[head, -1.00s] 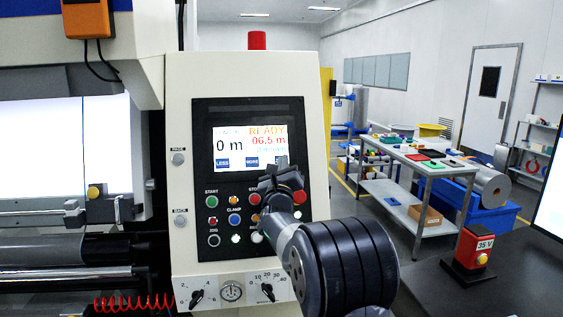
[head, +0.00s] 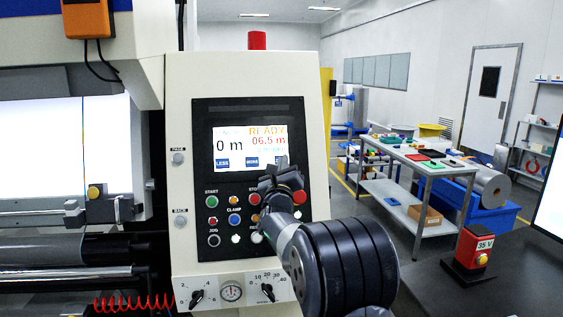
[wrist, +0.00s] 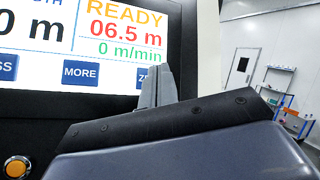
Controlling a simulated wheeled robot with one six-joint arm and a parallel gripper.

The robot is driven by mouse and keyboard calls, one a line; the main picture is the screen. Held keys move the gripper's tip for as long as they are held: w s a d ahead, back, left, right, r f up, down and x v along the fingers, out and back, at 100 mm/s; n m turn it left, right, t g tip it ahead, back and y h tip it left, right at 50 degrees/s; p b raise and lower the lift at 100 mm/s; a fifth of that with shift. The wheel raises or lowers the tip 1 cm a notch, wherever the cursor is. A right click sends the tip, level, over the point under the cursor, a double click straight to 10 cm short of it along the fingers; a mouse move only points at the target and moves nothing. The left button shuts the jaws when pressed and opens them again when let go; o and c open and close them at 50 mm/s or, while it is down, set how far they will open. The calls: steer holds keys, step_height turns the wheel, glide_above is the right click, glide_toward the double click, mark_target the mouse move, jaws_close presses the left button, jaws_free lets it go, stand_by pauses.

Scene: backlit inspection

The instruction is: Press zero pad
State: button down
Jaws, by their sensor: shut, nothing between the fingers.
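The zero pad (wrist: 142,77) is a blue on-screen key at the lower right of the display. In the wrist view only its left part with "ZE" shows; my gripper's fingers hide the rest. The display (head: 232,138) reads 0 m, READY and 06.5 m, and the wrist view adds 0 m/min. My gripper (head: 283,164) is shut and empty, its tips at the zero pad's lower right area. The fingers show in the wrist view (wrist: 160,76) in front of the pad. I cannot tell whether the tips touch the screen.
The blue LESS key (head: 222,163) and MORE key (head: 252,162) are left of the zero pad. Below are several coloured buttons, including green START (head: 212,202); my gripper and wrist hide some. A red box marked 35 V (head: 477,253) stands on the dark table at right.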

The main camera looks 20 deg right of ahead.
steer(key=shift+w+f+b, duration=0.1)
steer(key=shift+w+b, duration=0.05)
steer(key=shift+b, duration=0.2)
steer(key=shift+w+f+b, duration=0.1)
steer(key=shift+w+b, duration=0.15)
steer(key=shift+b, duration=0.15)
steer(key=shift+w+d+f+b, duration=0.1)
steer(key=shift+w+d+b, duration=0.05)
steer(key=shift+w+b, duration=0.25)
stand_by(0.7)
steer(key=shift+s, duration=0.2)
steer(key=shift+s+r+b, duration=0.3)
steer(key=shift+s+b, duration=0.25)
steer(key=shift+b, duration=0.2)
steer(key=shift+a, duration=0.2)
